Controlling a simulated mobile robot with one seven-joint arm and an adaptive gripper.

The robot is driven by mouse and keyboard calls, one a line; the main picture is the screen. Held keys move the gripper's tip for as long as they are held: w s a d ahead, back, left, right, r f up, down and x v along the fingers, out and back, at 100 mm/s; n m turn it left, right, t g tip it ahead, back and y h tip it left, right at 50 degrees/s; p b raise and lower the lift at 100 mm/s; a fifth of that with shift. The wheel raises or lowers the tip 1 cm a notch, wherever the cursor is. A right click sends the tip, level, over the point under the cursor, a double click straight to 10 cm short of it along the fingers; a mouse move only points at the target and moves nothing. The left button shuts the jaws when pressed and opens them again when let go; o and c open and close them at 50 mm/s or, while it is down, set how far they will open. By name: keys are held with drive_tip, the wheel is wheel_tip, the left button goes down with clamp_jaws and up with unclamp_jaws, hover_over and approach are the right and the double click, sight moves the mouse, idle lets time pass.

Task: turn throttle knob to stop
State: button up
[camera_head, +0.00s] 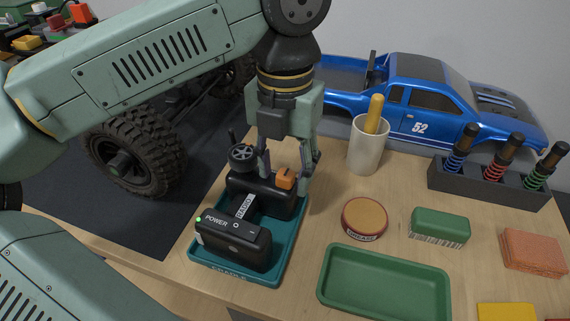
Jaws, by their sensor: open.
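The black radio transmitter (246,253) sits in a teal tray (288,268). It has a green light and POWER lettering on its front part. A small black wheel (242,153) stands on its rear left. An orange knob (286,177), apparently the throttle knob, is on its rear right. My gripper (285,173) points down over the rear right of the transmitter, open, with one finger on each side of the orange knob. I cannot tell whether the fingers touch it. Any stop mark near the knob is not readable.
A white cup (366,148) with a yellow handle stands close right of my gripper. A blue truck body (405,98) is behind. A wheeled chassis (140,150) is left.

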sight(285, 174)
wheel_tip(285, 174, up, 12)
idle(0.6)
